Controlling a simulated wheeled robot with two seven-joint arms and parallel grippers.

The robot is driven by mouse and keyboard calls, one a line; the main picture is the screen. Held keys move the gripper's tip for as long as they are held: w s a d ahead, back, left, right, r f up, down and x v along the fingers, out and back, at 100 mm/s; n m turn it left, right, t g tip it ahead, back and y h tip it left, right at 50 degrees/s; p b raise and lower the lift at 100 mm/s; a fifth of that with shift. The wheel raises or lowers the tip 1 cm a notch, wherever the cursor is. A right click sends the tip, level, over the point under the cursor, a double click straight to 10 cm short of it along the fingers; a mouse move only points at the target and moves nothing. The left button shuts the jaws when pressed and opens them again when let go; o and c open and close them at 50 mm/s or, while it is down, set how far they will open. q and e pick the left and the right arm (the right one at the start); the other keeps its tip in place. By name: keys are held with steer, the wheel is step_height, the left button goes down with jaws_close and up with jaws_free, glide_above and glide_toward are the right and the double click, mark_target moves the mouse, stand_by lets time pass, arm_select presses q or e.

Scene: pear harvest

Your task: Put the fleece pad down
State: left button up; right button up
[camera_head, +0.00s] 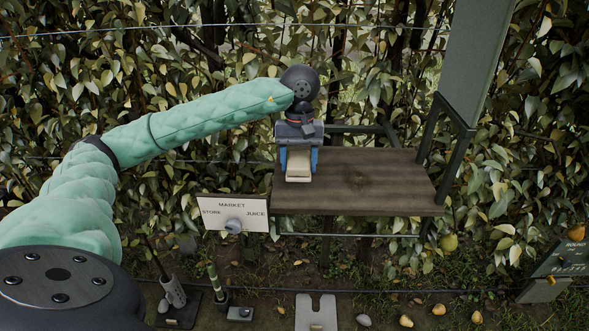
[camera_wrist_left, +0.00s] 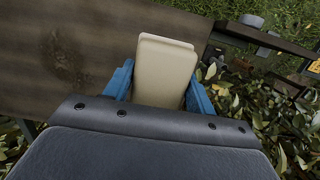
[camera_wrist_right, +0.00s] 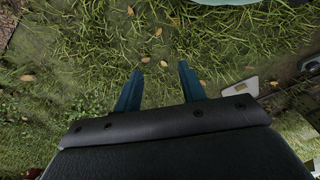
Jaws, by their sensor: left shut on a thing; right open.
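The fleece pad (camera_head: 298,166) is a cream, rounded block at the left end of the brown wooden shelf. My left gripper (camera_head: 299,160) points down there with its blue fingers on either side of the pad, shut on it. In the left wrist view the pad (camera_wrist_left: 165,70) sits between the blue fingers, with the shelf (camera_wrist_left: 60,60) beyond and to the left. I cannot tell whether the pad touches the shelf. My right gripper (camera_wrist_right: 160,88) is open and empty above grass in the right wrist view. It does not show in the head view.
The shelf (camera_head: 365,180) is bare to the right of the pad. A sign (camera_head: 233,211) reading MARKET, STORE, JUICE, with a knob, stands at its left front. A grey upright panel (camera_head: 475,60) rises at the right. A leafy hedge (camera_head: 60,90) fills the back.

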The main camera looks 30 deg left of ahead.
mark_target(295, 184)
arm_select(q)
steer(key=shift+w+a+f, duration=0.1)
steer(key=shift+a+f, duration=0.4)
steer(key=shift+a, duration=0.25)
steer(key=shift+f+p, duration=1.2)
steer(key=shift+f, duration=0.75)
arm_select(e)
step_height(295, 184, down, 7)
steer(key=s+d, duration=0.1)
steer(key=d, duration=0.1)
steer(key=shift+s+r+t, duration=0.2)
steer(key=shift+s+t, duration=0.1)
steer(key=shift+a, duration=0.1)
arm_select(q)
steer(key=shift+f, duration=0.15)
arm_select(e)
steer(key=shift+w+r, duration=0.1)
steer(key=shift+r, duration=0.2)
arm_select(q)
steer(key=o, duration=1)
steer(key=shift+c, duration=0.2)
arm_select(e)
steer(key=shift+w+a+r, duration=0.1)
steer(key=shift+w+r, duration=0.05)
steer(key=shift+r, duration=0.05)
